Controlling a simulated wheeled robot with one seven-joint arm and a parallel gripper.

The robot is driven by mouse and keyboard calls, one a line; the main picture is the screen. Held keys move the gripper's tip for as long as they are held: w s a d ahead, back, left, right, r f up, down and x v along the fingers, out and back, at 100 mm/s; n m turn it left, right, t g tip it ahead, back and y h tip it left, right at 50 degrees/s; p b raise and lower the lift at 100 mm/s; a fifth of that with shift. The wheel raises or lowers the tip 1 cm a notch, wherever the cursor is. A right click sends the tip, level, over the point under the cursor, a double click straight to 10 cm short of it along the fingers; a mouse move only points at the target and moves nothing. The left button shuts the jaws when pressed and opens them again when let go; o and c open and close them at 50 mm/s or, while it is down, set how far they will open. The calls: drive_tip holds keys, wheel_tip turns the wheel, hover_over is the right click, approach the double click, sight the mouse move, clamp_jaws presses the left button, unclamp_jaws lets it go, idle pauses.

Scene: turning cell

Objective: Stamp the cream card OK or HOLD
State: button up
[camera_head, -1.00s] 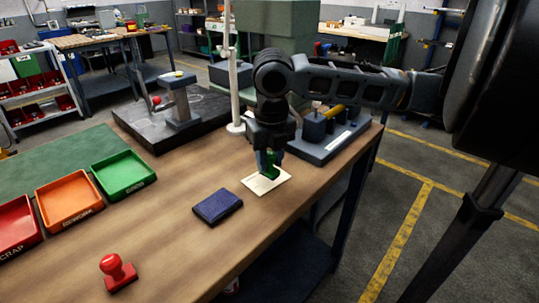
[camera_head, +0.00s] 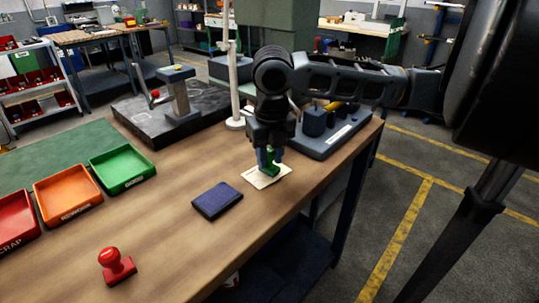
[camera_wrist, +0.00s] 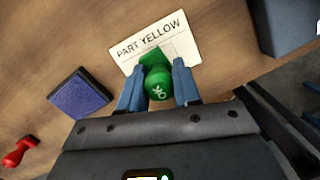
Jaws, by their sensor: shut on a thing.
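My gripper (camera_wrist: 158,90) is shut on the green stamp (camera_wrist: 157,82), whose top reads OK. In the head view the green stamp (camera_head: 268,163) is upright at the cream card (camera_head: 257,178), its base over the card; I cannot tell whether it touches. In the wrist view the cream card (camera_wrist: 135,52) reads PART YELLOW, and the stamp hides its lower part. The red stamp (camera_head: 116,267) stands alone at the front left of the bench; it also shows in the wrist view (camera_wrist: 20,152). The blue ink pad (camera_head: 217,201) lies left of the card.
Red (camera_head: 15,224), orange (camera_head: 67,195) and green (camera_head: 122,169) trays line the left of the wooden bench. A dark surface plate (camera_head: 138,114) with a gauge stand is behind. A grey block rack (camera_head: 338,137) stands right of the gripper. The bench front is mostly clear.

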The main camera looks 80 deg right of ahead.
sight(269, 150)
drive_tip(key=shift+f+b, duration=0.55)
drive_tip(key=shift+f, duration=0.05)
idle(1.5)
drive_tip(key=shift+r, duration=0.15)
drive_tip(key=shift+r+p, duration=2.6)
drive_tip(key=shift+r, duration=0.85)
